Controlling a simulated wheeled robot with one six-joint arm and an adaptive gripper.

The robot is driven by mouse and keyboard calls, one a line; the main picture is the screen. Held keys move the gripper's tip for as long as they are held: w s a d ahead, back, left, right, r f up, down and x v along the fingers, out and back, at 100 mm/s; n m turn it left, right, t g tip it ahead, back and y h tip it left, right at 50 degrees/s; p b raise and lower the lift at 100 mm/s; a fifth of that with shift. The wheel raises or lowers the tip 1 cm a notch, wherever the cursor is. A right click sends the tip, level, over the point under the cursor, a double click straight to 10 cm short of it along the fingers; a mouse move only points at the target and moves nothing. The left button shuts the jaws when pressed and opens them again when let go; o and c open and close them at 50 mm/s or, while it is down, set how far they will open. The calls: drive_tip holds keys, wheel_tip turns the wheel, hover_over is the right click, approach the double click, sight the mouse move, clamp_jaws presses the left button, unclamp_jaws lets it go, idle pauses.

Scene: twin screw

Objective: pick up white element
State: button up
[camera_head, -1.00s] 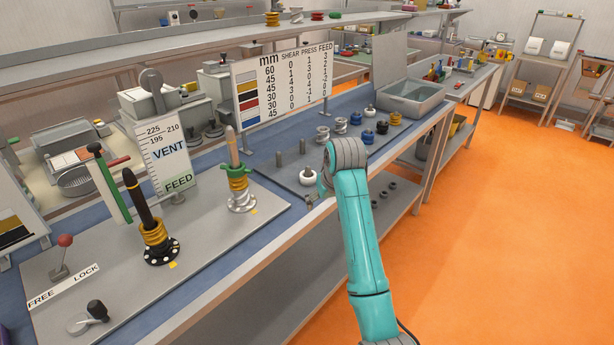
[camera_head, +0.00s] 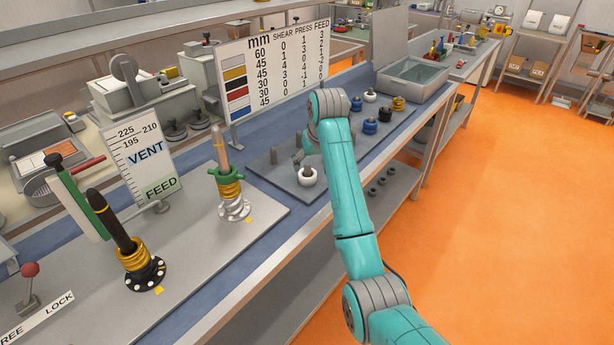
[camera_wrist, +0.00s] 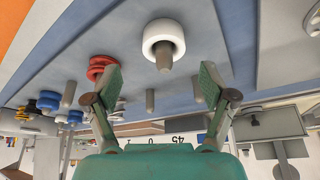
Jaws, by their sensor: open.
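A white ring-shaped element (camera_head: 307,177) sits around a short grey peg on the grey plate in the head view, just below the end of my arm. In the wrist view a white element (camera_wrist: 163,38) around its peg is at the top centre, beyond my fingertips. My gripper (camera_wrist: 158,82) is open and empty, with its two green-padded fingers spread apart. The white element lies ahead of the gap between them, not touching either. In the head view my arm hides most of the gripper.
Bare grey pegs (camera_wrist: 150,100) stand near the gripper. A red element (camera_wrist: 102,67) is close to the left finger in the wrist view. A chart board (camera_head: 272,62) rises behind.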

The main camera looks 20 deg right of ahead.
sight(309, 170)
drive_tip(key=shift+a+x, duration=0.1)
drive_tip(key=shift+x, duration=1.4)
drive_tip(key=shift+a+x, duration=0.15)
drive_tip(key=shift+x, duration=1.35)
drive_tip(key=shift+s, duration=0.1)
drive_tip(key=c, duration=1.3)
